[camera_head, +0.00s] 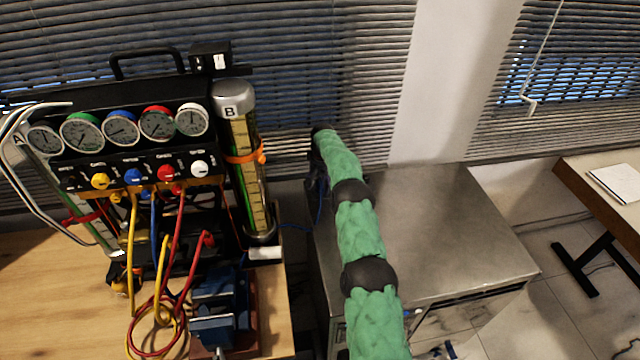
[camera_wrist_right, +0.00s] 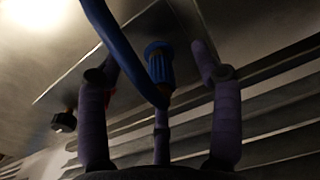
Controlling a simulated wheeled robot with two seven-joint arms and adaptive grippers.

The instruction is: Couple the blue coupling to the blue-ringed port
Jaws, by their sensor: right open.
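My right arm, in a green padded sleeve, reaches up the middle of the head view. Its dark gripper (camera_head: 317,182) is mostly hidden by the sleeve, beside the metal cabinet's left edge. In the right wrist view the right gripper (camera_wrist_right: 154,62) is open, with a finger on each side of the blue coupling (camera_wrist_right: 158,62). The coupling is ribbed, with a brass-coloured part below it, and a blue hose (camera_wrist_right: 124,50) crosses close by. I see no grip on it. A blue hose also shows by the gripper in the head view (camera_head: 291,226). I cannot make out the blue-ringed port. My left gripper is out of view.
The gauge rig (camera_head: 135,160) stands on the wooden bench (camera_head: 50,300) at left, with coloured knobs and looped red and yellow hoses (camera_head: 163,300). Cylinder B (camera_head: 232,110) stands at its right. The metal cabinet (camera_head: 450,220) has a clear top. A desk (camera_head: 600,190) is far right.

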